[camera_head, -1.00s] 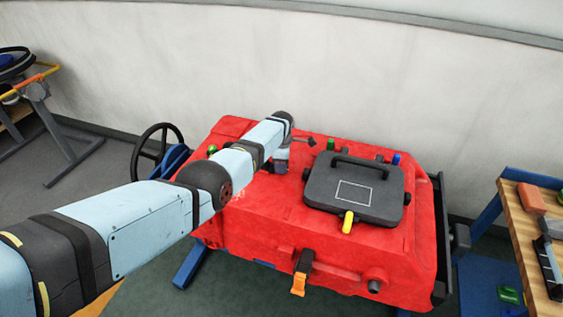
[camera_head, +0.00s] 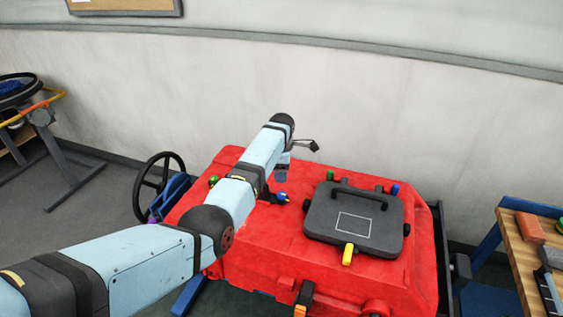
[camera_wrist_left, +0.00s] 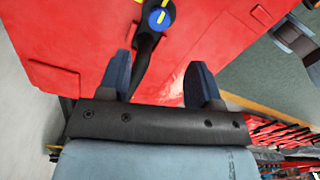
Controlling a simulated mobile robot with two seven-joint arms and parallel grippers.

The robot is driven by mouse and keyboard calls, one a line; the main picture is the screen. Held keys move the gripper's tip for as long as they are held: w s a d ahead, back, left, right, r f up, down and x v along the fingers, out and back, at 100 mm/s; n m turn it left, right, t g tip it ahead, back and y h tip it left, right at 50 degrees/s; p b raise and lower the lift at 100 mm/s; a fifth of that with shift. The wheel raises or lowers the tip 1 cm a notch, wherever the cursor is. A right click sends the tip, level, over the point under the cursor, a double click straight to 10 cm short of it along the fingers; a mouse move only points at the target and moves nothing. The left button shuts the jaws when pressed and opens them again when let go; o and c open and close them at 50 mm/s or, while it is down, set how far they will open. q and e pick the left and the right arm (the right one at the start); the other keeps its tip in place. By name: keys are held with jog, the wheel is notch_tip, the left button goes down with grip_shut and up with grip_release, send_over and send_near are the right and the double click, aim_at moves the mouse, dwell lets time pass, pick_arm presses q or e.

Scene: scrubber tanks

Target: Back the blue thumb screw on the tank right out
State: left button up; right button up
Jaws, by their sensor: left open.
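The red tank (camera_head: 240,262) fills the middle of the head view. A blue thumb screw (camera_head: 282,197) on a dark stem shows on its top, left of the grey lid. In the left wrist view a blue knob with a yellow stripe (camera_wrist_left: 159,18) sits on a black stem at the top edge. My left gripper (camera_head: 283,174) is above the tank top, just above the blue screw in the picture. In the left wrist view its fingers (camera_wrist_left: 160,62) are spread apart and empty, with the blue knob beyond their tips. My right gripper is in neither view.
The grey lid (camera_head: 320,230) has a handle and a yellow knob (camera_head: 348,254). A second blue knob (camera_head: 395,189) and a green knob (camera_head: 330,175) stand behind it. A black handwheel (camera_head: 140,190) is at left, a wooden bench (camera_head: 522,235) at right.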

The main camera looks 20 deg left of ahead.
pick_arm(q)
jog(key=shift+r, duration=1.45)
